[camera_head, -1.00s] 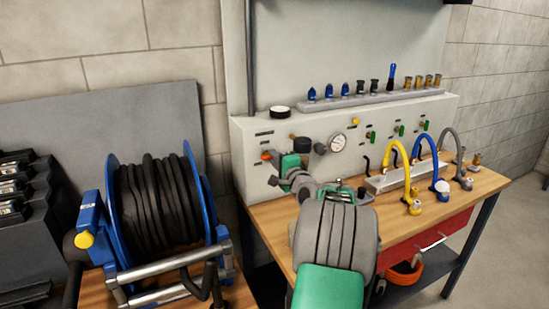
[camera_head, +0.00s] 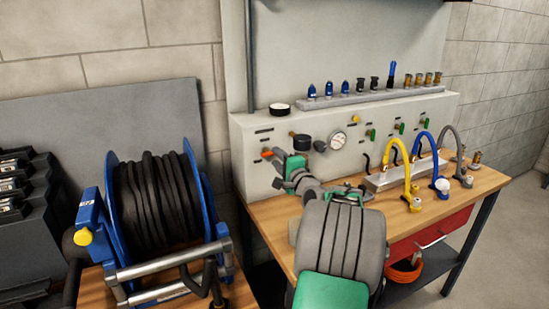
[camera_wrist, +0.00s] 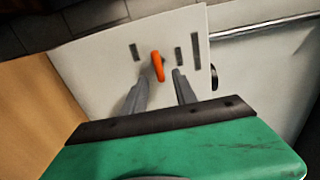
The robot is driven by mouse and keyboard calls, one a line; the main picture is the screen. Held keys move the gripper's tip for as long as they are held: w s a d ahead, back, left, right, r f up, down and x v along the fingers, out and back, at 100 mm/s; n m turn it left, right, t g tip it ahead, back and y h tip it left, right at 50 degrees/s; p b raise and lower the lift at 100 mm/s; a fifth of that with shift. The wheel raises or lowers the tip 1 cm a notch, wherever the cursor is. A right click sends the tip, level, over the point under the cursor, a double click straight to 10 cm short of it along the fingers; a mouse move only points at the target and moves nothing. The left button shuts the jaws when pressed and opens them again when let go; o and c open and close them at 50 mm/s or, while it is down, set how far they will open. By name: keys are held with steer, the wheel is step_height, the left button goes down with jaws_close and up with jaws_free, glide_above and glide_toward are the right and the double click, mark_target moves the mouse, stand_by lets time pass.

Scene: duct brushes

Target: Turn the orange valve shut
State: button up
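The orange valve (camera_head: 267,153) is a small lever handle on the left part of the pale panel front. In the wrist view the orange valve (camera_wrist: 158,66) stands out against the panel, with dark label strips on both sides. My gripper (camera_wrist: 158,77) is open, one grey finger on each side of the handle's line. The handle's lower end shows in the gap between the fingertips. I cannot tell whether a finger touches it. In the head view my gripper (camera_head: 275,157) is close to the valve, its fingers partly hidden by its green body.
A black knob (camera_head: 301,142) and a pressure gauge (camera_head: 338,141) are right of the valve. Green valves (camera_head: 371,135) and yellow, blue and grey hoses stand farther right. A blue hose reel (camera_head: 160,215) is at left. The wooden bench (camera_head: 430,208) has bare areas.

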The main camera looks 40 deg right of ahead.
steer(key=v, duration=0.5)
